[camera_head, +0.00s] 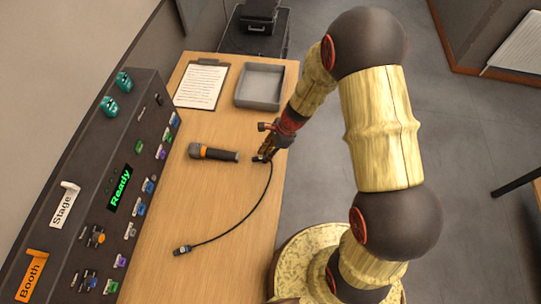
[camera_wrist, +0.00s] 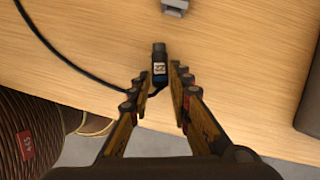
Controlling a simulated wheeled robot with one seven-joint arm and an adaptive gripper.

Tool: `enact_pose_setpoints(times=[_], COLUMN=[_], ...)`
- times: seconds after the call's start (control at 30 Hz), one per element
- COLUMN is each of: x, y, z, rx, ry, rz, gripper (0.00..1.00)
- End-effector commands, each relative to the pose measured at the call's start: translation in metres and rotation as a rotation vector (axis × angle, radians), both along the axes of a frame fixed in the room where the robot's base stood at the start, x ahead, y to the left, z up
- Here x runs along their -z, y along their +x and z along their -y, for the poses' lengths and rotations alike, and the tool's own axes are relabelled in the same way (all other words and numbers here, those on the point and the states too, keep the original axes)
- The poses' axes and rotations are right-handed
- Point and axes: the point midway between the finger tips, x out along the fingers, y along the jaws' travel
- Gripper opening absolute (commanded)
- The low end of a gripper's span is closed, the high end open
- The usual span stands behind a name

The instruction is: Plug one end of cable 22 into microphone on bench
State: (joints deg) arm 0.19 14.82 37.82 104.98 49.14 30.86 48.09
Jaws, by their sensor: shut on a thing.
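The microphone (camera_head: 222,155), dark with an orange band, lies on the wooden bench (camera_head: 165,235). My gripper (camera_head: 264,153) is low over the bench, just right of the microphone's handle end. In the wrist view my gripper (camera_wrist: 161,72) is shut on a dark cable plug (camera_wrist: 159,62) with a blue-edged label, too small to read surely. The plug is apart from a grey end piece (camera_wrist: 174,6) at the top edge, likely the microphone's. The black cable (camera_head: 247,212) curves down-left to its other plug (camera_head: 182,249), loose on the bench.
A clipboard (camera_head: 201,86) and a grey tray (camera_head: 259,87) lie at the bench's far end. A fader console (camera_head: 150,115) with a green "Ready" display runs along the left. The bench's right edge is close to my gripper. The middle of the bench is mostly clear.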

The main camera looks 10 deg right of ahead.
Motion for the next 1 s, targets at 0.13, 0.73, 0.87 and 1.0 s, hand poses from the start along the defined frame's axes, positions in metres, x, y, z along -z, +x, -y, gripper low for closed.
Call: enact_pose_setpoints(times=[0.13,0.73,0.87,1.0], x=[0.005,0.008,0.009,0.008], y=[-0.008,-0.006,-0.003,0.001], z=[0.006,-0.008,-0.019,-0.029], rx=[0.178,0.299,0.297,0.297], ry=[0.000,0.001,0.001,0.002], rz=[0.000,0.002,0.002,0.002], gripper=[0.00,0.00,0.00,0.00])
